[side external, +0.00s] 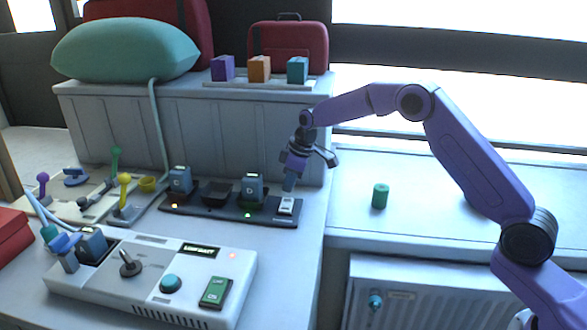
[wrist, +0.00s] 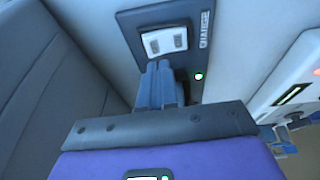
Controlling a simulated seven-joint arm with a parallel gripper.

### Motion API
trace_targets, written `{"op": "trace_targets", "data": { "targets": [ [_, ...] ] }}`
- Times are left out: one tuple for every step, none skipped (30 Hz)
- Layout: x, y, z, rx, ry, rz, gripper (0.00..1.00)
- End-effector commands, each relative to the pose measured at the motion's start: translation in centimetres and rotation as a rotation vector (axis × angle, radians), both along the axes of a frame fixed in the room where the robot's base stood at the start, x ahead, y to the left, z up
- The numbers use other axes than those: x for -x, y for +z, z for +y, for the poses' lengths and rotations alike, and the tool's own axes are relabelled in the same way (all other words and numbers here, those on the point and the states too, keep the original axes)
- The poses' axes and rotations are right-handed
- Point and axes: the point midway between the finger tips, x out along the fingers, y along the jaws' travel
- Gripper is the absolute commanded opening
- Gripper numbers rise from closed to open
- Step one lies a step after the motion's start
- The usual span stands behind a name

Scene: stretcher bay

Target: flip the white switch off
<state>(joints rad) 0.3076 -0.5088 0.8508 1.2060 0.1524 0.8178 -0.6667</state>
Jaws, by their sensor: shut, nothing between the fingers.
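The white switch (side external: 286,206) is a small rocker at the right end of a dark strip (side external: 228,213) on the bench. In the wrist view the white switch (wrist: 165,41) sits in its dark panel just beyond my fingertips. My gripper (side external: 289,186) is shut and empty, pointing down just above the switch. In the wrist view my gripper's fingers (wrist: 159,68) are together at the near edge of the switch. I cannot tell whether they touch it. The rocker's on or off position is not clear.
Grey-blue plug blocks (side external: 252,188) stand on the strip left of the switch, with a green light (wrist: 198,76) nearby. A white control box (side external: 150,280) lies in front. A green cylinder (side external: 380,195) stands on the right counter. A grey panelled wall (side external: 230,130) rises behind the strip.

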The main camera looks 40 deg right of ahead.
Motion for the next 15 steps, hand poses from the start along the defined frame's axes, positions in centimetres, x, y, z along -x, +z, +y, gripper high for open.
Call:
{"op": "trace_targets", "data": {
  "targets": [
    [-0.1, -0.8, -0.2, 0.001, -0.002, 0.002, 0.0],
    [-0.1, -1.2, -0.3, 0.0, -0.002, 0.002, 0.0],
    [-0.1, -1.6, -0.3, 0.0, -0.001, 0.002, 0.0],
    [-0.2, -1.8, -0.3, 0.0, -0.001, 0.001, 0.0],
    [-0.2, -2.1, -0.3, 0.0, -0.001, 0.0, 0.0],
    [-0.3, -2.3, -0.3, 0.0, -0.001, 0.0, 0.0],
    [-0.3, -2.5, -0.4, 0.0, -0.001, 0.0, 0.0],
    [-0.3, -2.6, -0.4, 0.0, -0.001, 0.0, 0.0],
    [-0.3, -2.7, -0.4, 0.0, -0.001, 0.0, 0.0],
    [-0.3, -2.8, -0.4, 0.0, -0.001, 0.0, 0.0],
    [-0.3, -2.8, -0.4, 0.0, -0.001, 0.0, 0.0],
    [-0.3, -2.9, -0.4, -0.001, -0.001, -0.001, 0.0],
    [-0.3, -2.9, -0.4, 0.0, -0.001, -0.001, 0.0],
    [-0.3, -2.9, -0.4, 0.0, -0.001, -0.001, 0.0],
    [-0.3, -2.8, -0.4, 0.0, -0.001, -0.001, 0.0]
  ]
}}
